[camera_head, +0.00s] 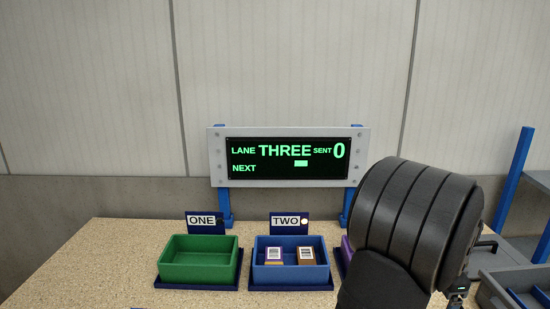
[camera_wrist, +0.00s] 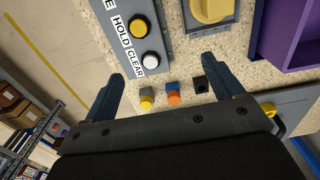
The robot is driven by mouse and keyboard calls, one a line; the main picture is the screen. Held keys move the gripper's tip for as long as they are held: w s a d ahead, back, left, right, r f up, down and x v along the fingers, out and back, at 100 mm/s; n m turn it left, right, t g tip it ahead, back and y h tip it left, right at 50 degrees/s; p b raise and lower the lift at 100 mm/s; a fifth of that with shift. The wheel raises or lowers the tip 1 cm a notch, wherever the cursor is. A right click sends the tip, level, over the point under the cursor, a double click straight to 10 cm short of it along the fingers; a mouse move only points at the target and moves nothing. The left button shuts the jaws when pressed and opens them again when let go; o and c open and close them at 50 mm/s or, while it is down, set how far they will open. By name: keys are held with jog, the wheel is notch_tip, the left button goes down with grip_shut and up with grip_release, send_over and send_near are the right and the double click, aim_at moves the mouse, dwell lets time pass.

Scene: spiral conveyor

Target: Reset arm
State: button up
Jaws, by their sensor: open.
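My gripper (camera_wrist: 162,84) is open in the wrist view, with its two dark blue-grey fingers wide apart and nothing between the tips. It hangs over the speckled table beside a grey control panel (camera_wrist: 180,46). In the head view my black arm fills the right front and hides the gripper and part of a purple bin (camera_head: 346,252).
A green bin (camera_head: 199,262) labelled ONE is empty. A blue bin (camera_head: 262,279) labelled TWO holds two labelled blocks. The display (camera_head: 295,157) reads LANE THREE, SENT 0, NEXT. Small yellow (camera_wrist: 146,104), orange (camera_wrist: 173,98) and black (camera_wrist: 201,84) pieces show near the fingers. Shelving stands at left.

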jog(key=w+a+r+n, duration=0.3)
jog(key=w+a+n, duration=0.2)
jog(key=a, duration=0.6)
jog(key=w+a+r+n, duration=0.3)
jog(key=w+a+n, duration=0.3)
jog(key=a, duration=0.6)
jog(key=w+a+r+n, duration=0.4)
jog(key=w+a+n, duration=0.1)
jog(key=a, duration=0.7)
jog(key=shift+w, duration=0.75)
jog(key=shift+o, duration=0.2)
